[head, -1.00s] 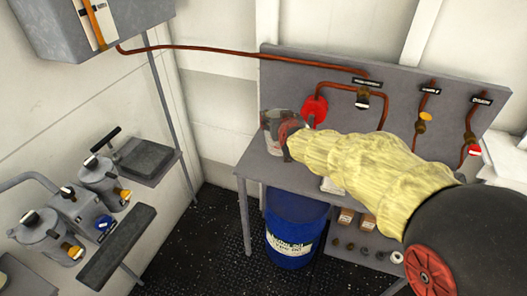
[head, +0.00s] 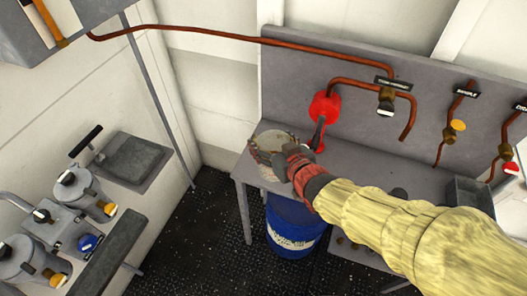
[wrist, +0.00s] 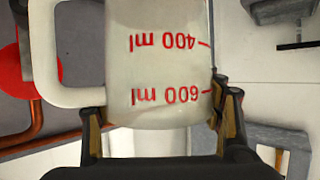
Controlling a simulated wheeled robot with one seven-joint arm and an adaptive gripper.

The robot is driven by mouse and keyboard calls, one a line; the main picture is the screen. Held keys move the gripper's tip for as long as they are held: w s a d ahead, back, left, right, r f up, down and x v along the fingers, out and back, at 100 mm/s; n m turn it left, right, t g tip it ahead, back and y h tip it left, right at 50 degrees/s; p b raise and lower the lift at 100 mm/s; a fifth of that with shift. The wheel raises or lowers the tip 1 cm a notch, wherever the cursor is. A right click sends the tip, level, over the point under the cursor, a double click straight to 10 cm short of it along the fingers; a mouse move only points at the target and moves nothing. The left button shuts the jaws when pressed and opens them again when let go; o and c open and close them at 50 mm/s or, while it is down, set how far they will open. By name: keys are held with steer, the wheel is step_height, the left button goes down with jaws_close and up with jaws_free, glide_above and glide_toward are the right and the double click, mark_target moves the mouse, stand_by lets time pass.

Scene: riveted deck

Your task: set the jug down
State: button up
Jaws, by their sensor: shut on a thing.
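The jug is pale and translucent with red ml marks and a loop handle. In the wrist view the jug (wrist: 160,60) fills the middle, its handle on the left and its lettering inverted. My gripper (wrist: 160,128) has a finger on either side of it, shut on it near the 600 ml mark. In the head view the jug (head: 268,146) is at the left end of the grey bench (head: 362,172), partly hidden by my gripper (head: 277,160). I cannot tell whether its base touches the bench top.
A red round fitting (head: 325,106) on copper pipe is close behind the jug. A blue drum (head: 295,228) stands under the bench. Pots with valves (head: 85,192) and a grey shelf (head: 138,158) line the left wall. Dark floor lies between.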

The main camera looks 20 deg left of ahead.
steer(key=w+a+f+b, duration=0.3)
steer(key=w+f, duration=0.3)
steer(key=w+a+f+b, duration=0.3)
steer(key=w+f, duration=0.3)
steer(key=f, duration=0.1)
steer(key=shift+a, duration=0.35)
steer(key=shift+w, duration=0.1)
steer(key=shift+f, duration=0.2)
steer(key=o, duration=1.5)
steer(key=shift+r, duration=0.15)
